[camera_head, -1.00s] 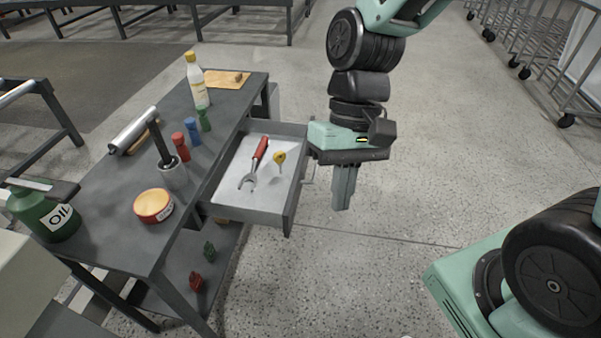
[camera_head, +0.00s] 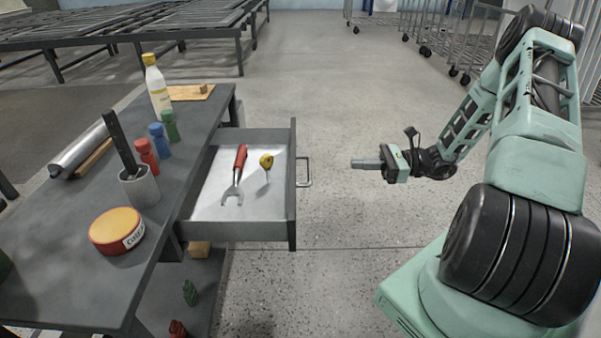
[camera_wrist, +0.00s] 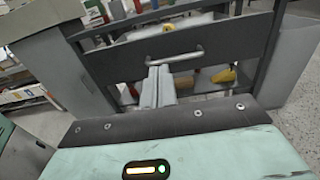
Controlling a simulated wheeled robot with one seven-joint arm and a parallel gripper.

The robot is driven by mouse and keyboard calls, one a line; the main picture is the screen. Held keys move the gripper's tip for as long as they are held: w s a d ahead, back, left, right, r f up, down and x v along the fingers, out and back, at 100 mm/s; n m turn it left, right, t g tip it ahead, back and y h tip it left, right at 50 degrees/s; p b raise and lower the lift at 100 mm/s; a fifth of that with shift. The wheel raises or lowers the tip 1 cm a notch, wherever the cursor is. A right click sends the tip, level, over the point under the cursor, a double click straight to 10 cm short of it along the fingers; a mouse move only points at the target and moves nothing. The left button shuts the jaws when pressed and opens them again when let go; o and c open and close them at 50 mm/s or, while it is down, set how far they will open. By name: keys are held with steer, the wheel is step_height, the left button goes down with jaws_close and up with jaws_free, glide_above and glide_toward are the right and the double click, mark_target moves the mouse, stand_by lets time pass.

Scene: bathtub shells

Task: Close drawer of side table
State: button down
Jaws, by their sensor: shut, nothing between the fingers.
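The side table (camera_head: 85,205) is dark grey and stands at the left in the head view. Its drawer (camera_head: 236,231) is pulled out to the right, with a light bottom and a metal handle (camera_head: 305,171) on its front. A red-handled wrench (camera_head: 238,172) and a small yellow tool (camera_head: 266,162) lie inside. My gripper (camera_head: 358,164) is shut and empty, to the right of the handle and apart from it, pointing left at the drawer front. In the wrist view, the shut fingers (camera_wrist: 158,85) point at the drawer front, just below the handle (camera_wrist: 175,57) in the picture.
On the tabletop are a yellow-capped bottle (camera_head: 157,87), several small coloured bottles (camera_head: 148,156), a cup (camera_head: 139,187) and a round tin (camera_head: 116,231). Small items lie on the lower shelf. The floor right of the drawer is clear. Wheeled racks (camera_head: 430,35) stand behind.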

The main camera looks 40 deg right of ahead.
steer(key=b+x, duration=0.1)
steer(key=x, duration=1.2)
steer(key=shift+w+a+b, duration=0.2)
steer(key=shift+w+b, duration=0.1)
steer(key=p+x, duration=0.3)
steer(key=x, duration=2)
steer(key=shift+w+a+r+p, duration=0.1)
steer(key=shift+w+a+p, duration=0.1)
steer(key=shift+w+p, duration=0.15)
steer(key=shift+a, duration=0.15)
steer(key=shift+w+a+r, duration=0.1)
steer(key=shift+r, duration=0.05)
